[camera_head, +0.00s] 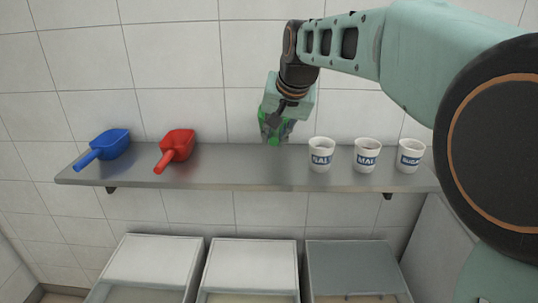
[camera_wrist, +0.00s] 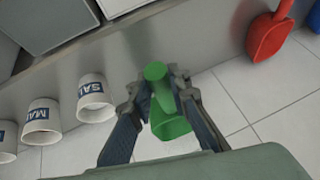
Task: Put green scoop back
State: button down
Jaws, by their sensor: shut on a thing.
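The green scoop (camera_wrist: 170,125) is held between the two fingers of my gripper (camera_wrist: 165,95), which is shut on it. In the head view the green scoop (camera_head: 264,116) is mostly hidden behind my gripper (camera_head: 275,130). The gripper is over the metal shelf (camera_head: 230,175), between the red scoop and the white cups. I cannot tell whether the scoop touches the shelf.
A blue scoop (camera_head: 108,145) and a red scoop (camera_head: 177,146) lie on the shelf's left part. White cups labelled SAL (camera_head: 320,154), MAL (camera_head: 367,155) and SUGA (camera_head: 409,156) stand on the right. Below are bins (camera_head: 250,255). A tiled wall (camera_head: 190,60) is behind.

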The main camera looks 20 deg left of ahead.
jog(key=a+f, duration=0.3)
jog(key=a+f+p, duration=0.1)
jog(key=a+f, duration=0.2)
jog(key=a, duration=0.1)
jog(key=shift+f, duration=0.15)
jog(key=shift+a+f, duration=0.15)
jog(key=shift+f, duration=0.85)
jog(key=shift+a+f, duration=0.15)
jog(key=shift+f, duration=0.8)
jog(key=c, duration=1.8)
grip_release()
jog(key=b+v, duration=0.1)
jog(key=v, duration=1.1)
